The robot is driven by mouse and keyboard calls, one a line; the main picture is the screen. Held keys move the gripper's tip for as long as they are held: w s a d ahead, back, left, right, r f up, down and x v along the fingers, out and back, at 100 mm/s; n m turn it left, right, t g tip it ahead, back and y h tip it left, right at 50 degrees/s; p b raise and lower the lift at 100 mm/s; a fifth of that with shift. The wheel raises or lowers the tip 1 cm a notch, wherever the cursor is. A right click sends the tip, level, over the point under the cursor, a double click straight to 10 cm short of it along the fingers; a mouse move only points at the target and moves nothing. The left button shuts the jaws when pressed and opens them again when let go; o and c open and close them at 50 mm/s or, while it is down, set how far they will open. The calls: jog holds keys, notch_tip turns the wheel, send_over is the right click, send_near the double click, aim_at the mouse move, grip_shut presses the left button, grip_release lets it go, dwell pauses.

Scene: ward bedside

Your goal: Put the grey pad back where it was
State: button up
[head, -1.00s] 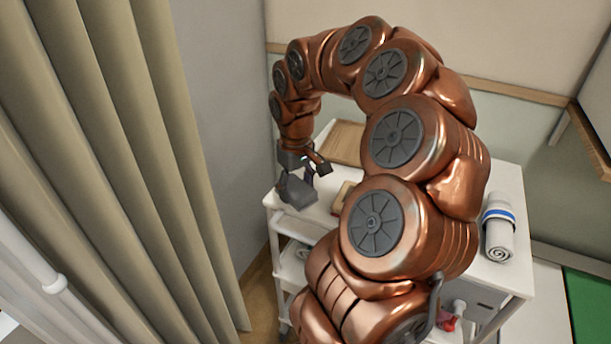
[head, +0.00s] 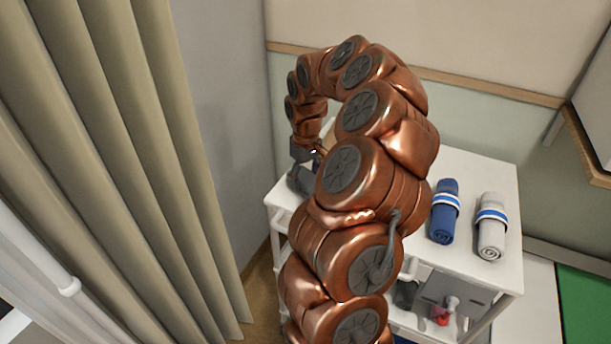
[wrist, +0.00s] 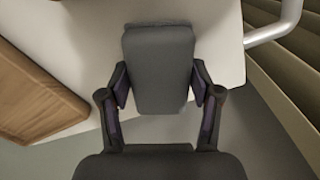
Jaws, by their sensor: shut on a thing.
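The grey pad (wrist: 158,62) is a rounded block between the two fingers of my gripper (wrist: 159,85) in the wrist view. The fingers are shut on its sides. In the head view the pad (head: 298,181) shows as a dark grey shape below my gripper (head: 304,155), at the far left corner of the white cart top (head: 284,197). In the wrist view it lies over the cart top near the edge. I cannot tell whether it touches the surface. My arm hides part of the cart top.
A wooden board (wrist: 35,90) lies left of the pad in the wrist view. A blue rolled towel (head: 444,212) and a white rolled towel (head: 491,227) lie on the cart's right side. A white rail (wrist: 275,25) runs beside the edge. A curtain (head: 120,150) hangs at left.

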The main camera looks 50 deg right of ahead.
aim_at(306, 176)
jog(key=shift+f, duration=0.25)
jog(key=o, duration=1)
jog(key=shift+f, duration=0.1)
notch_tip(306, 176, up, 12)
jog(key=b, duration=0.3)
